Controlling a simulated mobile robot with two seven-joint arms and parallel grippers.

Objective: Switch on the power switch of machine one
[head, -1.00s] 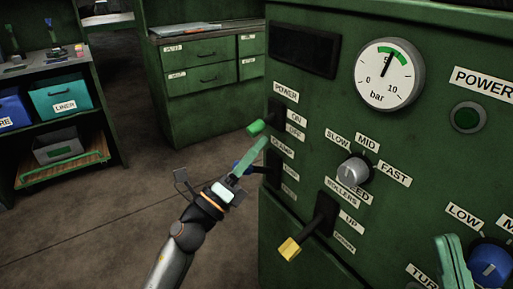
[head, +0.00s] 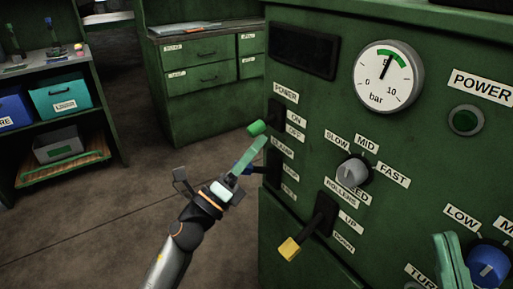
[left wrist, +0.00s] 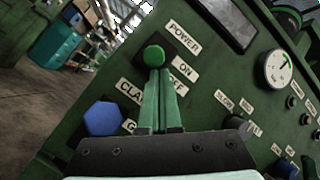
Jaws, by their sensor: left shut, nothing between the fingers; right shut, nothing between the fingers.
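The power switch of the machine is a lever with a green knob (head: 257,128) beside the POWER, ON and OFF labels on the green panel. It also shows in the left wrist view (left wrist: 154,56). My left gripper (head: 264,140) is shut and empty, with its pale green fingertips just below the knob. In the left wrist view the fingers (left wrist: 161,75) reach up to the knob's lower edge; I cannot tell whether they touch it. They partly cover the switch's lower part and labels. My right gripper (head: 443,238) is shut at the lower right, only its fingers showing.
The clamp lever's blue knob (left wrist: 103,118) sits close beside the left fingers. A yellow-ended lever (head: 289,248), a grey speed dial (head: 353,171) and a blue dial (head: 489,264) stick out of the panel. The round power lamp (head: 465,120) looks dark. Open floor lies left.

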